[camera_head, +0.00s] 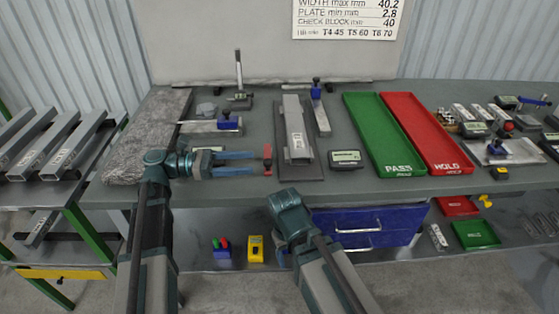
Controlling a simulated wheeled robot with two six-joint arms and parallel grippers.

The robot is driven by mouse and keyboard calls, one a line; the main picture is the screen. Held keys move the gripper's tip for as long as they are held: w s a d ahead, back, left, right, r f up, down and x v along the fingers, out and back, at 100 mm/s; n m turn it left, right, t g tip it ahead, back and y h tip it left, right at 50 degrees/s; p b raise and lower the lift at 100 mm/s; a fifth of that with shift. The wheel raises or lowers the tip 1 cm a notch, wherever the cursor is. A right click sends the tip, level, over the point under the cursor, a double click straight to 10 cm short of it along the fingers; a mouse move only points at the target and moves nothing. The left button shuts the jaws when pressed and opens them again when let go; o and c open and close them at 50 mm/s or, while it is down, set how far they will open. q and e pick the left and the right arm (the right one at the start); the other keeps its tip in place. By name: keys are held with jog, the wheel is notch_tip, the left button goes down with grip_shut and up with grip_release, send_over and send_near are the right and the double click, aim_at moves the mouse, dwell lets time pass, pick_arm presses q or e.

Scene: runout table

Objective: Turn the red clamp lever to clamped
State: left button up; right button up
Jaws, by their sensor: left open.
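The red clamp lever (267,156) is a small red piece at the left side of a dark plate (310,178). A grey square-section bar (295,130) with a white label lies lengthwise on this plate. My left gripper (257,163) reaches in from the left, its two long blue fingers apart and empty. The fingertips point right and end close to the lever; I cannot tell whether they touch it.
A grey gauge box (346,159) stands right of the plate. Beyond it lie a green PASS tray (404,169) and a red HOLD tray (452,166). Blue-clamped tools (226,122) lie behind my left gripper. A blue drawer (365,226) is below the table edge.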

aim_at(268, 155)
pick_arm(q)
jog(key=d, duration=0.9)
jog(key=shift+d, duration=0.4)
grip_shut()
dwell(0.9)
